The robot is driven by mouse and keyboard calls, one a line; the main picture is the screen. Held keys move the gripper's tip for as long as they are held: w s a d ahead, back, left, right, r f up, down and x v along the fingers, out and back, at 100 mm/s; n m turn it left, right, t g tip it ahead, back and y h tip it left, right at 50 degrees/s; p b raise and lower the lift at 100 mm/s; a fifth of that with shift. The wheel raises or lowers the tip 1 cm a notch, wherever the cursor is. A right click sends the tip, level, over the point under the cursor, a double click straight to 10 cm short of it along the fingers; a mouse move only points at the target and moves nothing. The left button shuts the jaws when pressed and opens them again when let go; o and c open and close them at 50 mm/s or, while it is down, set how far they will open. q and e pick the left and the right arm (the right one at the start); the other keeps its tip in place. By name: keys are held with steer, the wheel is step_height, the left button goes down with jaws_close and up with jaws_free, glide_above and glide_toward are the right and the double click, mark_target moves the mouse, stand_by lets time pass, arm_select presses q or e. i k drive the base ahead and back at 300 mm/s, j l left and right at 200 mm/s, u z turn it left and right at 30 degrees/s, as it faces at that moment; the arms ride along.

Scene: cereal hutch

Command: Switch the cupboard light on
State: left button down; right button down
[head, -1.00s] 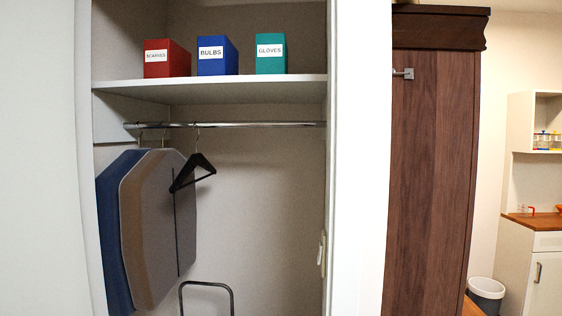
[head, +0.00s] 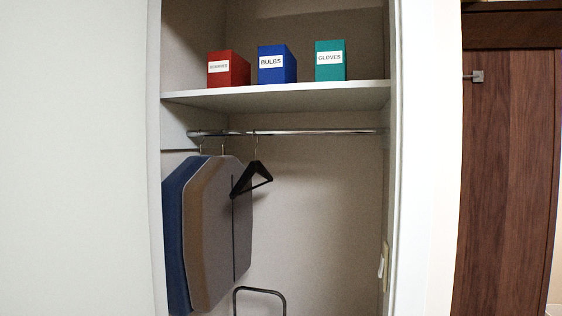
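The open cupboard shows in the head view, with its pale back wall (head: 330,200) visible. A small cream switch plate (head: 383,262) sits low on the inner face of the cupboard's right side wall. It is seen almost edge-on, so whether it is on or off cannot be told. No lamp shows inside the cupboard. Neither of my grippers is in view.
A shelf (head: 290,97) holds a red box (head: 228,70), a blue box (head: 276,66) and a green box (head: 330,62). Below, a rail (head: 310,132) carries garments (head: 212,235) and an empty black hanger (head: 252,180). A wooden door (head: 505,180) stands at right.

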mark_target(381, 268)
steer(key=i+j+z, duration=0.1)
steer(key=j+z, duration=0.75)
steer(key=z, duration=0.15)
